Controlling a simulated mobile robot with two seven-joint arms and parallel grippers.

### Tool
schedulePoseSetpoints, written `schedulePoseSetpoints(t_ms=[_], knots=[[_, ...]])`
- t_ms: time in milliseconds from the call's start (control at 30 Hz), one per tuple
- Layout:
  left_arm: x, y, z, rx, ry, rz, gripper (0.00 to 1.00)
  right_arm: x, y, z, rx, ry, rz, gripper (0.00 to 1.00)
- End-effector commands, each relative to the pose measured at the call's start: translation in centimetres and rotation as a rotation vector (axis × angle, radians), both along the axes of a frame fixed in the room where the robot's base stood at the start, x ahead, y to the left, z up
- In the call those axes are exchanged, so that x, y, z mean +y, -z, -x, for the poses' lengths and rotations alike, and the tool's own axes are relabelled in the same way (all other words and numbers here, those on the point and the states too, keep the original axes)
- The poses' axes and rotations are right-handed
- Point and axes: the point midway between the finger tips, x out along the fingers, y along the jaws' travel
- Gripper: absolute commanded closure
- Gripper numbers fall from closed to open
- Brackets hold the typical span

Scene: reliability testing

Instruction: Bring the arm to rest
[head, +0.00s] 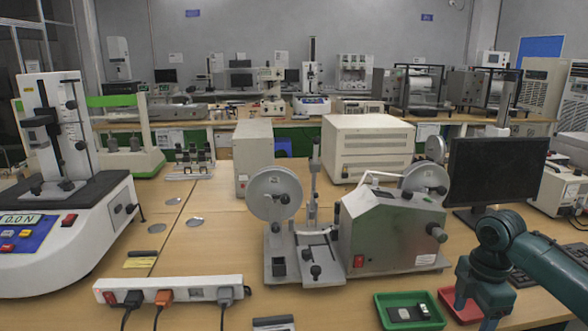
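My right arm (514,243), teal, comes in from the lower right and bends down at its joint. Its lower link runs to the bottom edge of the head view, in front of a red tray (450,297) that it partly hides. My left arm and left gripper are not in view.
A green tray (380,306) with small items stands left of the red tray. A power strip (188,290) with plugs lies at the front left. The tester with discs (392,235) stands mid-table. A monitor (497,170) and keyboard (560,258) are close to my arm.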

Motion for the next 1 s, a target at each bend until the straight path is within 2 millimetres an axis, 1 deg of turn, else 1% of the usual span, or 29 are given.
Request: schedulePoseSetpoints(t_ms=[200,267,367,467,500,600,667,700,767,800,900,1000], knots=[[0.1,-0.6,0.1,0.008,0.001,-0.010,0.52,4.9,5.3,0.2,-0.085,0.071,-0.061,0.34],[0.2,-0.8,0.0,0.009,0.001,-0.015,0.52,6.5,6.8,0.4,-0.114,0.101,-0.088,0.34],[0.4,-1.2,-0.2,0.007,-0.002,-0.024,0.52,9.4,9.4,1.2,-0.166,0.163,-0.148,0.34],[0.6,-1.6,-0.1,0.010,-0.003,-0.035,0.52,12.8,11.8,2.6,-0.225,0.250,-0.233,0.34],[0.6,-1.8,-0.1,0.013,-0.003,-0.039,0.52,14.3,12.7,3.4,-0.250,0.297,-0.275,0.34],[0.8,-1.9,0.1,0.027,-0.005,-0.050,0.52,17.7,14.3,5.7,-0.311,0.431,-0.393,0.34],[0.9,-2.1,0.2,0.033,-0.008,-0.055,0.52,19.3,14.9,7.3,-0.344,0.522,-0.464,0.34],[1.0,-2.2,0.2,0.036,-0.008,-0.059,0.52,20.2,15.0,8.4,-0.366,0.585,-0.510,0.34],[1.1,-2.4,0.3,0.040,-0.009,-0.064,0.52,21.3,15.0,10.0,-0.398,0.684,-0.578,0.34],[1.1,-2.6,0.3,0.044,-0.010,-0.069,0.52,21.8,14.9,11.1,-0.420,0.750,-0.621,0.34],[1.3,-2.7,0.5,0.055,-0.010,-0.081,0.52,22.2,14.1,13.9,-0.472,0.911,-0.713,0.34],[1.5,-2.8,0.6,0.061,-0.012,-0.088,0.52,22.0,13.2,16.2,-0.521,1.043,-0.779,0.34]])
